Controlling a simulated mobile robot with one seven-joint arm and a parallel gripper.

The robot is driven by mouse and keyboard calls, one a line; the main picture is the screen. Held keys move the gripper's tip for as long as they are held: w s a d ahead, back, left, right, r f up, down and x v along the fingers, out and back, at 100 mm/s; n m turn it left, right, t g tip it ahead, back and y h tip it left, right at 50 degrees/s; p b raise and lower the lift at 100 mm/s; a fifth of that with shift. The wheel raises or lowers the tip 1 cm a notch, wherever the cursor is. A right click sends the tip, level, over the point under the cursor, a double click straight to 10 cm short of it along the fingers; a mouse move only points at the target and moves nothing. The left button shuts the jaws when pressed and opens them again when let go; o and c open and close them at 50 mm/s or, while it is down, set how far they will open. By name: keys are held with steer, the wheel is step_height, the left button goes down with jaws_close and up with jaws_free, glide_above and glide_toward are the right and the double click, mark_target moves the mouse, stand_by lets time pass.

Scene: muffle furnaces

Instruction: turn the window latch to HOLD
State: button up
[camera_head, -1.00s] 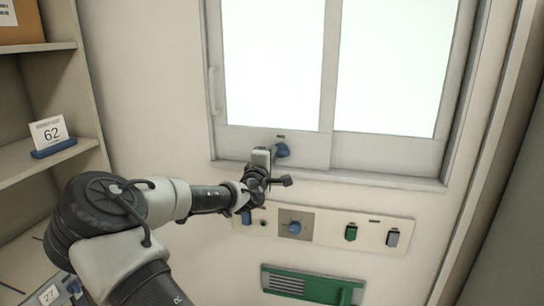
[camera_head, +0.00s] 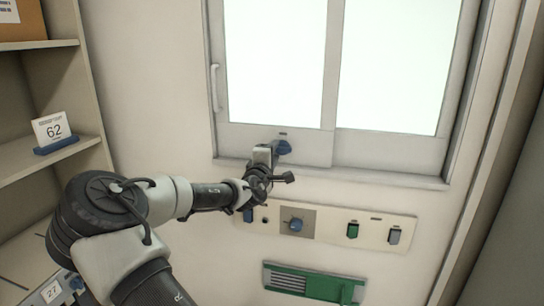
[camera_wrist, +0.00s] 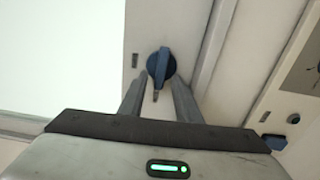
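The window latch is a blue knob (camera_head: 284,147) on the lower frame of the window. In the wrist view the latch (camera_wrist: 161,64) is just beyond the fingertips, its grip pointing roughly up and down. A small dark label lies to its left, too small to read. My gripper (camera_head: 272,150) is at the latch, just left of it in the head view. In the wrist view the two fingers of my gripper (camera_wrist: 160,82) stand apart, one on each side of the latch's lower part. I cannot tell whether they press on it.
Below the window, a control panel (camera_head: 336,226) carries a blue dial (camera_head: 296,224) and green and grey switches. A green unit (camera_head: 312,283) is lower on the wall. A shelf (camera_head: 90,145) with a "62" card (camera_head: 52,128) stands at the left.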

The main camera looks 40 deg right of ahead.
steer(key=v, duration=1.7)
steer(key=shift+s, duration=0.2)
steer(key=shift+a, duration=0.1)
